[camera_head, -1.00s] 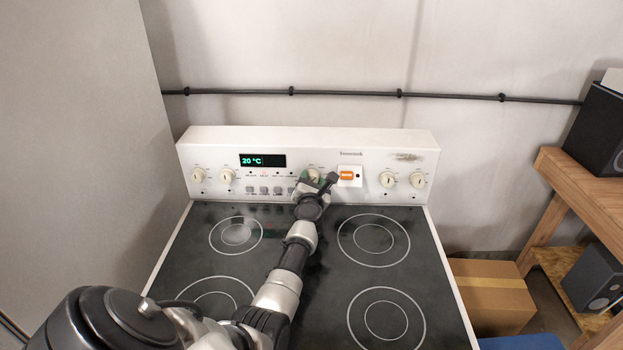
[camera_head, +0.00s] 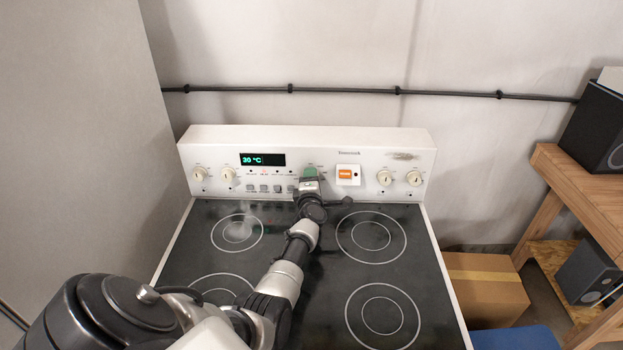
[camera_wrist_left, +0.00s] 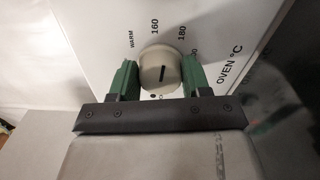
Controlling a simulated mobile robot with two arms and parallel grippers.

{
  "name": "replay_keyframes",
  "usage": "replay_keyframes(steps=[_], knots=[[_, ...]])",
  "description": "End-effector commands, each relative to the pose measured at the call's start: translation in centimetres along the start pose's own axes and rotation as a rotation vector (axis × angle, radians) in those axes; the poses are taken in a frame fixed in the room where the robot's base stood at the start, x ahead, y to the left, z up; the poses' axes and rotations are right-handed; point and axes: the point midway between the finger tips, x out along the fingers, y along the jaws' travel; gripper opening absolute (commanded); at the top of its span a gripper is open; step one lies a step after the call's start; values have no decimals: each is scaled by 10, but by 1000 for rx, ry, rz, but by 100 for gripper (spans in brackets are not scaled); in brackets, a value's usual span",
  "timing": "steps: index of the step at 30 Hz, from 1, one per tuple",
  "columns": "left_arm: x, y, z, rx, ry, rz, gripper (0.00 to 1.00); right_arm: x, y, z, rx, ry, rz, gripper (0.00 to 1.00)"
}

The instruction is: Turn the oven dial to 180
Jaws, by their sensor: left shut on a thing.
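The oven dial (camera_wrist_left: 160,70) is a round cream knob with a short dark mark on its face. In the left wrist view it sits between the two green fingers of my left gripper (camera_wrist_left: 158,78), which is shut on it. Printed labels around it include WARM, 160 and 180, with OVEN °C to the right. In the head view my left gripper (camera_head: 310,176) is at the middle of the control panel and hides the dial. The green display (camera_head: 263,160) appears to read 30 °C. My right gripper is not in view.
The white panel (camera_head: 220,143) holds other knobs (camera_head: 384,178) on both sides, small buttons below the display and an orange switch (camera_head: 345,174) close right of my gripper. The black cooktop (camera_head: 330,290) is bare. A cardboard box (camera_head: 487,288) stands right of the stove.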

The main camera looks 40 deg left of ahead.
Motion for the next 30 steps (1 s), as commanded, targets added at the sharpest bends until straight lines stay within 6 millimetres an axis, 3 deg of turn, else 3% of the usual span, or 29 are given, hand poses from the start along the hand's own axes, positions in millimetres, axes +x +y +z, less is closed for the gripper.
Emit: replay_keyframes(steps=[15, 30], knots=[[-1, -3, 0, 363, 0, -4, 24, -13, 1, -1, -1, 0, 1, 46], [-1, -4, 0, 446, -1, -4, 24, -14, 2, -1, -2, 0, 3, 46]])
